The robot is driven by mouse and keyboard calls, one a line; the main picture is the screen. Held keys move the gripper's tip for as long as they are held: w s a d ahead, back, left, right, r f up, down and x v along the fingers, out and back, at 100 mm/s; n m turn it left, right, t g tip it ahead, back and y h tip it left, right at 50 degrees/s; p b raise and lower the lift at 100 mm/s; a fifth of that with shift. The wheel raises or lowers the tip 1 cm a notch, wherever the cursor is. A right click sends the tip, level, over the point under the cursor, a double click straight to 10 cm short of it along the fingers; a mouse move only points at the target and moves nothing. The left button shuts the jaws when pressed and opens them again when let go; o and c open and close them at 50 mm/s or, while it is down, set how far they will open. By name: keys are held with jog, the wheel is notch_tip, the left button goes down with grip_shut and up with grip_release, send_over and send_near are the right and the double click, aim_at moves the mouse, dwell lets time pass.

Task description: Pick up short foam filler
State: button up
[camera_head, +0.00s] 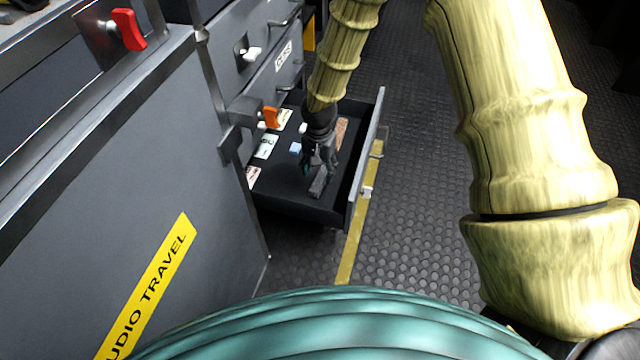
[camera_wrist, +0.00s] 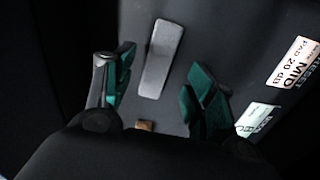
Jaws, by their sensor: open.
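A grey oblong block, which looks like the short foam filler (camera_head: 319,184), lies in the open drawer (camera_head: 290,205), near its front. In the wrist view the grey block (camera_wrist: 161,58) lies ahead of and between my finger pads, with gaps on both sides. My gripper (camera_head: 316,164) is open and reaches down into the drawer, just behind the block. In the wrist view my gripper (camera_wrist: 162,75) has its green-padded fingers spread and empty. I cannot tell whether the fingertips touch the drawer floor.
A brown piece (camera_head: 341,131) lies by the drawer's right side; part of it shows in the wrist view (camera_wrist: 145,126). A small light-blue block (camera_head: 295,148) and label cards (camera_head: 265,147) are in the drawer. An orange latch (camera_head: 271,117) overhangs its left side. Floor (camera_head: 430,220) is clear to the right.

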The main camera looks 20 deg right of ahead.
aim_at(320, 179)
jog(key=shift+w+d+f+b, duration=0.1)
jog(key=shift+f+b, duration=0.85)
jog(key=shift+f, duration=0.3)
jog(key=shift+d+f+b, duration=0.1)
jog(key=shift+f+b, duration=0.85)
jog(key=shift+f, duration=0.25)
jog(key=c, duration=0.8)
